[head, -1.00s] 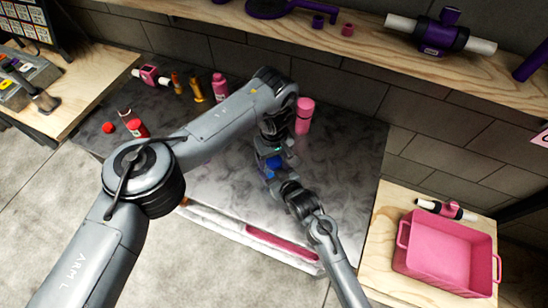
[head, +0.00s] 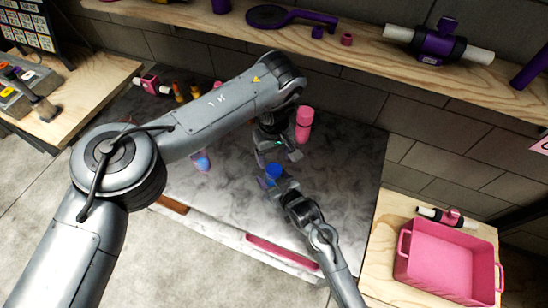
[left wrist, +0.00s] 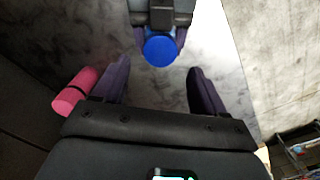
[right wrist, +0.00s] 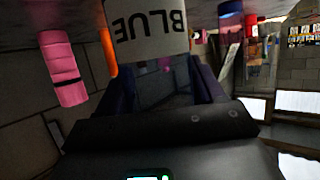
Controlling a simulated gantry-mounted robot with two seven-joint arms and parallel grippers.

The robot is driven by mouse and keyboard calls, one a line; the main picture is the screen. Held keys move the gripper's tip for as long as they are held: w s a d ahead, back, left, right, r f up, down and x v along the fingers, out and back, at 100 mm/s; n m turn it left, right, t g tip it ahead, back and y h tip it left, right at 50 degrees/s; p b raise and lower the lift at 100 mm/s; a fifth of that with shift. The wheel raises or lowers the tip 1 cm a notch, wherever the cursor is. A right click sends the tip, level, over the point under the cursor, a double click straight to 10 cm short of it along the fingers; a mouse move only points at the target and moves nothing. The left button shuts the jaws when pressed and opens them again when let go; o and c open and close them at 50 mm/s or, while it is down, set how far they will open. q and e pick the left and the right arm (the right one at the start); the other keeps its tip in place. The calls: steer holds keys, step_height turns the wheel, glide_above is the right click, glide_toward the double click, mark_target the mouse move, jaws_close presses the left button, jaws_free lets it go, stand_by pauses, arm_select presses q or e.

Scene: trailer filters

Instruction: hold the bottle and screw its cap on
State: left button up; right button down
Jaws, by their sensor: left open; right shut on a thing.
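The bottle (right wrist: 150,32) has a white label reading BLUE, upside down in the right wrist view. My right gripper (right wrist: 160,66) is shut on it; in the head view this gripper (head: 273,181) stands over the table's right half. A round blue cap (left wrist: 160,46) shows at the bottle's top in the left wrist view, and also in the head view (head: 275,171). How tightly it sits cannot be told. My left gripper (left wrist: 158,68) is open and empty, its fingers spread apart, a little clear of the cap. It also shows above the cap in the head view (head: 281,157).
A pink cylinder (head: 304,122) stands behind my left gripper. A small blue-and-pink object (head: 201,161) lies left on the dark table (head: 335,170). Orange bottles (head: 180,92) stand at the back left. A pink bin (head: 450,262) stands at right.

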mark_target(274, 169)
arm_select(q)
steer(key=shift+a+r, duration=0.1)
steer(key=shift+r, duration=0.75)
steer(key=shift+f, duration=0.1)
steer(key=shift+f, duration=4)
steer(key=c, duration=0.9)
steer(key=o, duration=1)
